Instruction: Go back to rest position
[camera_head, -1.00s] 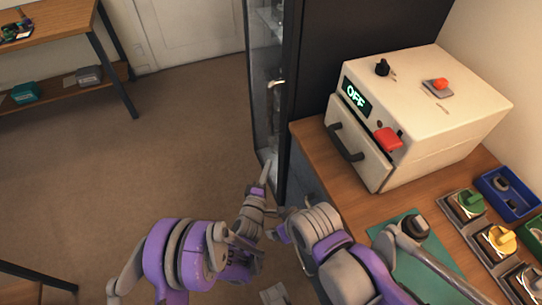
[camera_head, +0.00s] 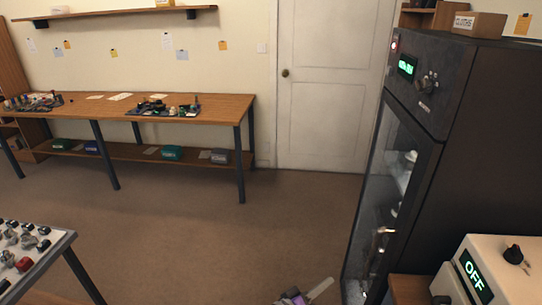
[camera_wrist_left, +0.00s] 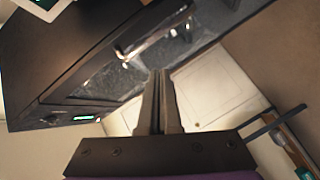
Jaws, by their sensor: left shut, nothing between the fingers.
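My left gripper (camera_head: 319,290) shows only in part at the bottom edge of the head view, its pale finger tip pointing up and right, with purple casing beside it. In the left wrist view its two fingers (camera_wrist_left: 161,100) lie together, shut and empty. They appear clear of the black cabinet (camera_head: 450,130), which stands to the right in the head view and fills the upper left of the wrist view (camera_wrist_left: 70,60). My right gripper is in neither view.
The cabinet has a glass door with a metal handle (camera_head: 381,240). A white box reading OFF (camera_head: 497,262) stands at the bottom right. A wooden workbench (camera_head: 225,104) is at the back left, a table with small parts (camera_head: 62,243) at left. Open brown floor (camera_head: 220,235) lies between.

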